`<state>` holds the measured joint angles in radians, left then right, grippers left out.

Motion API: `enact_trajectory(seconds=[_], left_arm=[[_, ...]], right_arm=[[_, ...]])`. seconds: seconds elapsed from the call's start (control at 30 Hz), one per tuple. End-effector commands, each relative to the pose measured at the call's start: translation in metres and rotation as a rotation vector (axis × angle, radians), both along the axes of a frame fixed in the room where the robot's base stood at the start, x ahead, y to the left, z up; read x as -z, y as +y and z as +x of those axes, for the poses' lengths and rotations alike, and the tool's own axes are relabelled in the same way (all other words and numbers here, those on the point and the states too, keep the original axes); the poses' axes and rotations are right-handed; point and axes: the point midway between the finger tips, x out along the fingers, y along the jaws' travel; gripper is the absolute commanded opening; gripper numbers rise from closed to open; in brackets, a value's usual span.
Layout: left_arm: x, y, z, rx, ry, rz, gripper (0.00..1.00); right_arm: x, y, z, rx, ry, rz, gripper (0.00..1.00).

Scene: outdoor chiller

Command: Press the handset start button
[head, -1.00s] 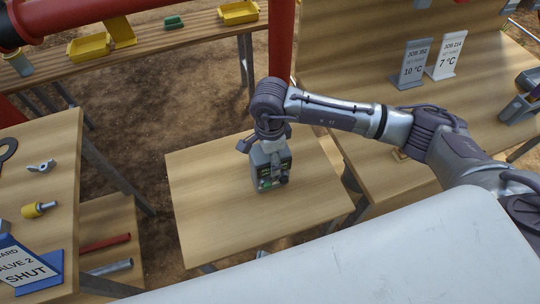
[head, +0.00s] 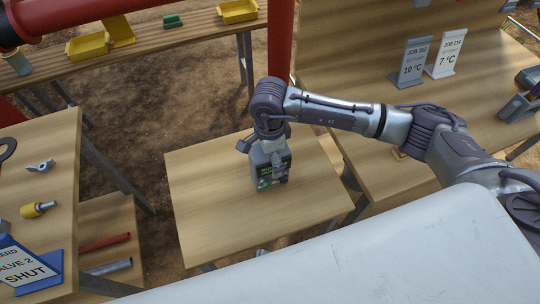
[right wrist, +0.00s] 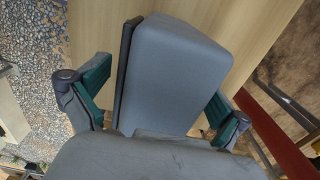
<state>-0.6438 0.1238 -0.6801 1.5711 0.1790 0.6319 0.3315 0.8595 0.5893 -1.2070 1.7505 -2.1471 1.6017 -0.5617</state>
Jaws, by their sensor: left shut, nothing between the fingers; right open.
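The handset (head: 258,165) is a grey box with a green-lit dark face, upright on the small wooden table (head: 205,195). In the right wrist view the handset (right wrist: 175,75) stands between the two fingers (right wrist: 160,105). Only a small grey tip of my left gripper (head: 262,253) shows below the table's front edge; the rest is hidden.
A bench at the left (head: 60,150) holds a yellow-handled part and a "VALVE 2 SHUT" sign (head: 25,268). The right bench (head: 350,60) carries two job cards (head: 414,62). Yellow bins (head: 88,47) stand on the back bench. The small table is bare around the handset.

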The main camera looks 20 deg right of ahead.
Motion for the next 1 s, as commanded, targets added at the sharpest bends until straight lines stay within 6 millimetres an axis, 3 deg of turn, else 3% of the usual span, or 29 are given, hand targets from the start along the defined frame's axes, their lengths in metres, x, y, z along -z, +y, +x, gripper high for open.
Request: enact_trajectory(seconds=[0.17, 0.6, 0.8, 1.0], left_arm=[[0.0, 0.0, 0.0, 0.0, 0.0, 0.0, 0.0], [0.0, 0.0, 0.0, 0.0, 0.0, 0.0, 0.0], [0.0, 0.0, 0.0, 0.0, 0.0, 0.0, 0.0], [0.0, 0.0, 0.0, 0.0, 0.0, 0.0, 0.0]], right_arm=[[-0.014, 0.0, 0.002, 0.001, -0.005, 0.001, 1.0], [-0.101, 0.0, 0.001, -0.001, -0.004, 0.0, 1.0], [-0.118, 0.0, 0.0, 0.001, 0.0, 0.0, 1.0], [-0.12, 0.0, 0.0, 0.0, 0.002, 0.0, 1.0]])
